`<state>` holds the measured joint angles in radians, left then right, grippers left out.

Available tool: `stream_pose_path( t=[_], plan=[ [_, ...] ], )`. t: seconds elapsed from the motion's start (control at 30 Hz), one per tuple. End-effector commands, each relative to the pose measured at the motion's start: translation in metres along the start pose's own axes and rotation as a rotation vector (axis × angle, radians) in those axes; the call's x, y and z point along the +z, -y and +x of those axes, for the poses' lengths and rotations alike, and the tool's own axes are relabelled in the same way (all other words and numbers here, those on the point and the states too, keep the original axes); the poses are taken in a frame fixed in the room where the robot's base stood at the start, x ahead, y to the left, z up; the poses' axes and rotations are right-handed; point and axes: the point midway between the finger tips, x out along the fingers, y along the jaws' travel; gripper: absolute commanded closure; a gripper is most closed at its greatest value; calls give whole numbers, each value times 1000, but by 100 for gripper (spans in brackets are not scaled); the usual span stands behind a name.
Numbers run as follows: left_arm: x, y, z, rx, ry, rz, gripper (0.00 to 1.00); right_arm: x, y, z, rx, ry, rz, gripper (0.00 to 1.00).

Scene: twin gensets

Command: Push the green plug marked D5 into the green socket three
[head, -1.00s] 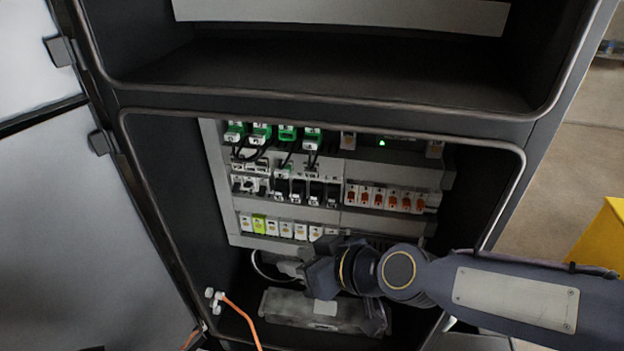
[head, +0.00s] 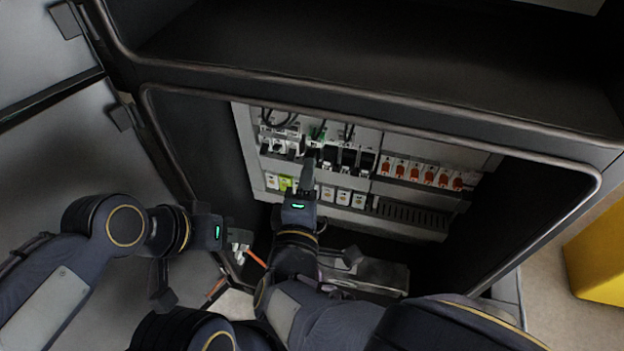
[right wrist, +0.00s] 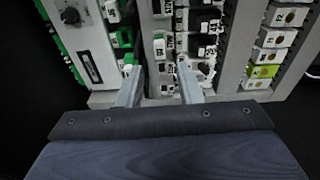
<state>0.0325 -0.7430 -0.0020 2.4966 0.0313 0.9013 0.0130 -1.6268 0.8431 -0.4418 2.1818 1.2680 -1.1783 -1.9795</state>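My right gripper (head: 306,160) reaches up from below into the open cabinet, its fingers at the socket rows. In the right wrist view its two fingers (right wrist: 158,82) stand apart with nothing visible held between them. A small green part (head: 318,132) shows just above the fingertips, on the line of a dark cable; I cannot tell whether it is a plug or socket. Green plugs (right wrist: 124,40) line the left column of the right wrist view, one near the left fingertip. The D5 mark is not readable.
Orange-marked breakers (head: 420,172) fill the right of the panel (head: 425,218). The cabinet's upper lip (head: 400,125) hides the panel's top row. An orange cable (head: 256,258) hangs at lower left. A yellow block (head: 600,255) stands on the floor at right.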

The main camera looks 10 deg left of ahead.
Motion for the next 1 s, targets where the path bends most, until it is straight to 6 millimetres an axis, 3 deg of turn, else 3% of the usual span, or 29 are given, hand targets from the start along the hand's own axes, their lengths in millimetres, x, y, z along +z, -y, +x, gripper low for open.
stream_pose_path(
  t=[0.3, 0.6, 1.0],
  plan=[
    [8, 7, 16, 0, 0, 0, 64, 2, 1, 40, 0, 3, 4, 67],
    [3, 3, 6, 0, 0, 0, 64, 1, -2, 71, -1, 2, 4, 67],
    [3, 2, 5, 0, 0, 0, 64, 1, -1, 82, -2, 0, 5, 67]
  ],
)
